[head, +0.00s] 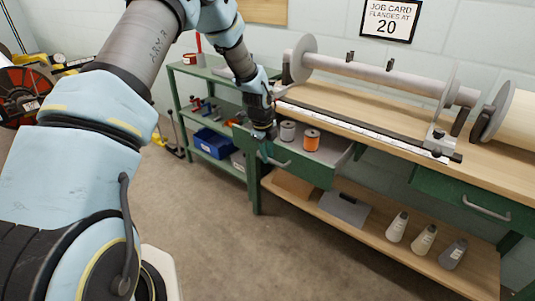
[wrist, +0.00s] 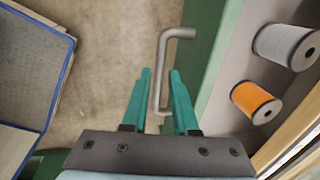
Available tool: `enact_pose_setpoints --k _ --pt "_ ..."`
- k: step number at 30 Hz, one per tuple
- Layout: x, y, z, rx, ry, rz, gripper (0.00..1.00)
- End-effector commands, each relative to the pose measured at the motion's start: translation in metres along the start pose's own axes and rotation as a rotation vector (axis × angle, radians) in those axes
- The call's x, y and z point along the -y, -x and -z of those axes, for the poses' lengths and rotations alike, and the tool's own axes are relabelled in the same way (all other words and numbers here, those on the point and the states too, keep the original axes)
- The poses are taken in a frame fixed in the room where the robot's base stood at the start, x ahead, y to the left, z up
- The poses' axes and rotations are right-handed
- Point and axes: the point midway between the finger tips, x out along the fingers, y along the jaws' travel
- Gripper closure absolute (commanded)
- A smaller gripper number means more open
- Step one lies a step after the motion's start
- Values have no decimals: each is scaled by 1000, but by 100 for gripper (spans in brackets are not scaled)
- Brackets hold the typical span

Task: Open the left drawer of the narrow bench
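The left drawer (head: 300,168) of the narrow bench is green-fronted and stands pulled out, its inside showing. A grey spool (head: 288,131) and an orange spool (head: 311,140) stand in it; both also show in the wrist view, at right. The drawer's bent metal handle (wrist: 172,34) is on its front. My gripper (wrist: 160,72) is at the handle, with a teal finger on each side of it. The fingers are apart, with a gap visible beside the bar. In the head view my gripper (head: 265,138) partly hides the drawer front.
The wooden bench top (head: 390,115) carries a long roller and a ruler strip. A second green drawer (head: 470,200) at right is shut. A green shelf unit (head: 190,112) stands left of the bench. The floor in front is clear.

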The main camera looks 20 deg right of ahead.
Motion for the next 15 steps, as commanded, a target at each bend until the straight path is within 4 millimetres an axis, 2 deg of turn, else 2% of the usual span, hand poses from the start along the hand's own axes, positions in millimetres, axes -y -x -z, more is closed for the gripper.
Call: enact_pose_setpoints --k 5,15 --pt "0 10 0 0 1 1 73" --pt "0 74 -1 1 2 3 73"
